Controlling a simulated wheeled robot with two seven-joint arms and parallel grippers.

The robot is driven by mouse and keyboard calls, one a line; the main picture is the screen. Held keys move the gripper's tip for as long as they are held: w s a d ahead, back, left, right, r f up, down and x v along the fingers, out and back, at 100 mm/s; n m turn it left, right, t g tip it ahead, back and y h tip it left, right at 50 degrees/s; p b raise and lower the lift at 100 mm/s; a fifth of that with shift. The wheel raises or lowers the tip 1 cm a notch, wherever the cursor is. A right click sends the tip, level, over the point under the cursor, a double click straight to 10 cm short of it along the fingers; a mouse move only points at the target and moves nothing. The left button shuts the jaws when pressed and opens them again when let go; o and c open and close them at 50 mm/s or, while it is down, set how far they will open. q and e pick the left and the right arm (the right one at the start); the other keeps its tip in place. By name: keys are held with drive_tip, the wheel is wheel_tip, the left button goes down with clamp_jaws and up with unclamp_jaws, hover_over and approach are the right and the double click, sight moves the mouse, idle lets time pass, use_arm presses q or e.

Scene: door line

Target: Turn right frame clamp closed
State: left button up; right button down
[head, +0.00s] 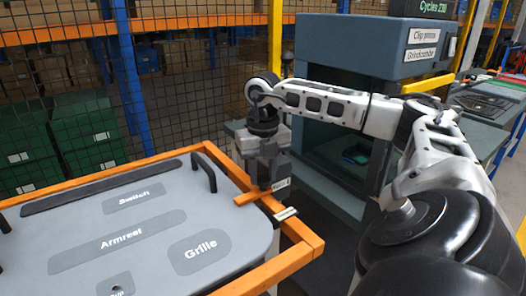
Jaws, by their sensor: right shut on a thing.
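The right frame clamp (246,198) is an orange bar at the right side of the orange frame. It points left, over the edge of the grey door panel (160,222). My right gripper (266,186) reaches down onto the clamp from above and is shut on it. The fingers hide part of the clamp, so I cannot tell how far it is turned. My left gripper is not in view.
The orange frame (292,262) surrounds the panel, which has labelled areas and a black handle (204,172). A blue-grey press cabinet (345,60) stands close behind my right arm. Mesh fencing (180,100) and green bins (84,130) are at the back left.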

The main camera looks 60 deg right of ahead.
idle(0.4)
drive_tip(key=c, duration=1)
unclamp_jaws()
drive_tip(key=shift+c, duration=0.2)
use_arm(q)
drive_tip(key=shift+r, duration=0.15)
use_arm(e)
wheel_tip(320, 180, up, 11)
drive_tip(key=p, duration=0.2)
wheel_tip(320, 180, up, 4)
drive_tip(key=p, duration=0.3)
hover_over(262, 178)
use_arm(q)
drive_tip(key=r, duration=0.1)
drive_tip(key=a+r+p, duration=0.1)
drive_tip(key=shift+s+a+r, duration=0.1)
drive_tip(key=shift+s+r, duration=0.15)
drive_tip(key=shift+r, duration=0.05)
use_arm(e)
drive_tip(key=shift+s+r, duration=0.1)
drive_tip(key=shift+r, duration=0.4)
drive_tip(key=shift+s+f, duration=0.1)
